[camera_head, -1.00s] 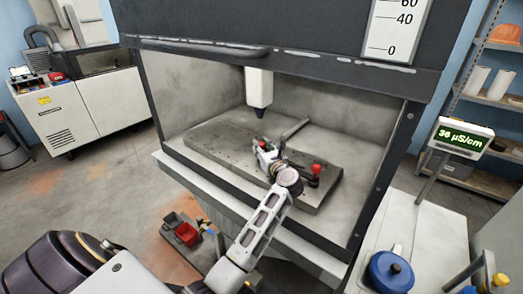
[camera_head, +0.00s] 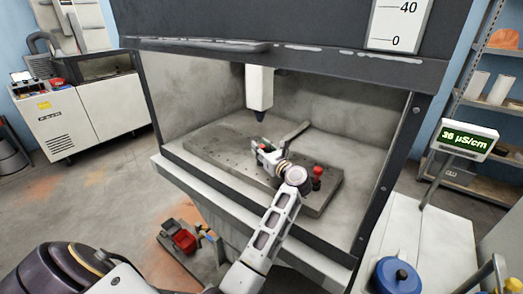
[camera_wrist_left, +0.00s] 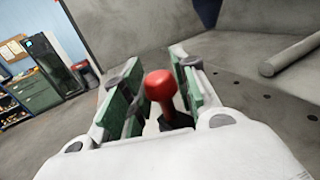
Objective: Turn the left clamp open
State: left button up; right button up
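The left clamp's red knob (camera_wrist_left: 160,88) stands on a dark stem between the two green-padded fingers of my left gripper in the left wrist view (camera_wrist_left: 158,95). The fingers are apart on either side of it, and I cannot tell whether either pad touches it. In the head view my left gripper (camera_head: 264,156) is over the dark plate (camera_head: 225,146), and it mostly hides this clamp. The right clamp's red knob (camera_head: 318,171) shows just right of my wrist. My right gripper is not in view.
A grey hood (camera_head: 290,60) encloses the plate, with a white-and-black nozzle (camera_head: 260,88) hanging behind my gripper. A grey bar (camera_head: 295,133) lies behind the clamps. A blue lidded pot (camera_head: 395,275) stands on the right-hand table. A conductivity display (camera_head: 466,139) reads 36 µS/cm.

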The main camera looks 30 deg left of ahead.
pick_arm(q)
jog(key=o, duration=0.3)
jog(key=shift+r, duration=0.15)
jog(key=shift+o, duration=0.2)
jog(key=shift+r, duration=4.9)
